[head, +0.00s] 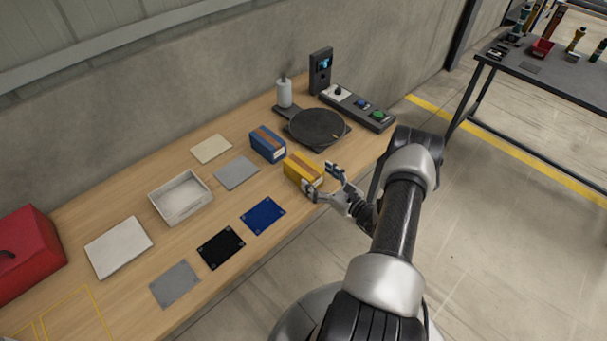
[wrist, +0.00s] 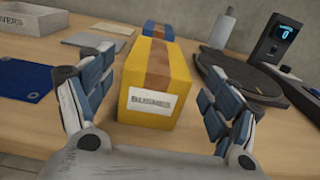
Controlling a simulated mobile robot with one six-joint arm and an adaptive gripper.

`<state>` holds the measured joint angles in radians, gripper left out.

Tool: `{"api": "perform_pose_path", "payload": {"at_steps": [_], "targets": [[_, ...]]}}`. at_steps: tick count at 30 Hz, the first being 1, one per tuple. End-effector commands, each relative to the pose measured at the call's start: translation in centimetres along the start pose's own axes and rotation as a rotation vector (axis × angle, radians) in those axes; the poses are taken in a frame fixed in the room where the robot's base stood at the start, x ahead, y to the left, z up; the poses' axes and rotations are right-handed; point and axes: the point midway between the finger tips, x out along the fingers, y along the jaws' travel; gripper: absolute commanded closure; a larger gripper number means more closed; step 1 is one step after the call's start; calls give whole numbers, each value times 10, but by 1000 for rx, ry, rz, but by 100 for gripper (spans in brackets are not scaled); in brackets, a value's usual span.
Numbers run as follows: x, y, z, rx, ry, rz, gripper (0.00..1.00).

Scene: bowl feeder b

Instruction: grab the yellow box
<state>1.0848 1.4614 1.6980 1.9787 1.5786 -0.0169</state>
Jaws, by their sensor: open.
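The yellow box (head: 304,173) stands on the wooden table near its front edge, with a brown stripe over its top. In the wrist view the yellow box (wrist: 155,85) is in the middle, and its near face carries a white label that seems to read "BUSHES". My gripper (head: 322,180) is open at the near end of the box. In the wrist view its two fingers (wrist: 155,100) stand one on each side of the box, with a gap on both sides. The gripper holds nothing.
A blue box (head: 267,145) stands just behind the yellow one. A round black turntable (head: 317,127) and a control strip (head: 360,108) are to the right. A white bin (head: 181,197) and flat plates, one of them blue (head: 263,215), lie to the left.

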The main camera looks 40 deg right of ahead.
Motion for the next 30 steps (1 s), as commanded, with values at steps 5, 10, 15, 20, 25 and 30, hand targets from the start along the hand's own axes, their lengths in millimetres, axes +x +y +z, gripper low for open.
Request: {"api": "perform_pose_path", "payload": {"at_steps": [5, 10, 15, 20, 25, 30], "targets": [[15, 1, 0, 0, 1, 1, 18], [32, 3, 2, -1, 0, 4, 18], [57, 4, 5, -2, 0, 4, 18], [67, 4, 6, 0, 1, 1, 18], [67, 4, 6, 1, 1, 0, 18], [67, 4, 6, 1, 1, 0, 28]]}}
